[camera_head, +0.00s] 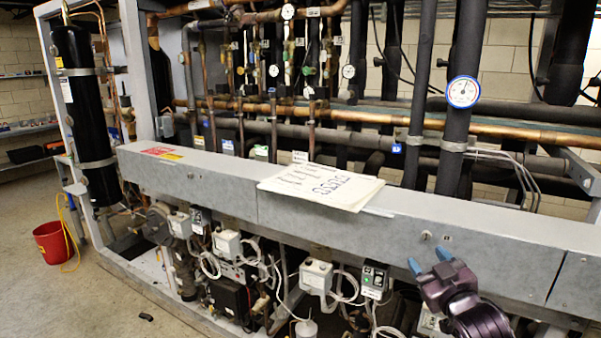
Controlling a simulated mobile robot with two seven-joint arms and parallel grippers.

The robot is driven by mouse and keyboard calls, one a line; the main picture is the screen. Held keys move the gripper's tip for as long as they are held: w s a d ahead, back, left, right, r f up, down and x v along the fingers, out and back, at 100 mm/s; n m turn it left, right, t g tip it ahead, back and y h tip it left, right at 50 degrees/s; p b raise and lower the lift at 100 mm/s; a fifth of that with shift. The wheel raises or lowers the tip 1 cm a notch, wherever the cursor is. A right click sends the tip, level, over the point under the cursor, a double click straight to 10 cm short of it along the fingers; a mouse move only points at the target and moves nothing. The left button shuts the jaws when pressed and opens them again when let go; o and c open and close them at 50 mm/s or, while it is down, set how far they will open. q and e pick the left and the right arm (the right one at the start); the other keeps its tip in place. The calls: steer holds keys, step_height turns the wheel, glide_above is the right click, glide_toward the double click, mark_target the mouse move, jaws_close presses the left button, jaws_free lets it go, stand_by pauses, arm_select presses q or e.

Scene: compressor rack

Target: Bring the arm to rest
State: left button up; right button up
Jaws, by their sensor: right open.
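My right gripper (429,264) shows at the lower right, dark with two blue-grey fingertips that point up and to the left. Its fingers are apart and nothing is between them. It is in front of the long grey metal beam (460,224) of the compressor rack, near the beam's lower edge. I cannot tell whether it touches the beam. My dark right arm runs from it down to the bottom edge of the picture. My left gripper and left arm are not in view.
A paper (320,187) with handwriting lies on the beam. A gauge (462,92) sits on a dark pipe above it. Boxes and loose cables hang below the beam near my right gripper. A red bucket (53,243) stands on the floor at the left.

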steer(key=s+d+f+m+g+h, duration=0.1)
steer(key=s+f+m+g+h, duration=0.2)
steer(key=s+f, duration=2.5)
steer(key=f+m+g, duration=0.1)
steer(key=m+g, duration=0.1)
steer(key=g, duration=0.1)
steer(key=shift+s+d+f+g, duration=0.2)
steer(key=shift+s+f+g, duration=0.1)
steer(key=shift+g, duration=0.1)
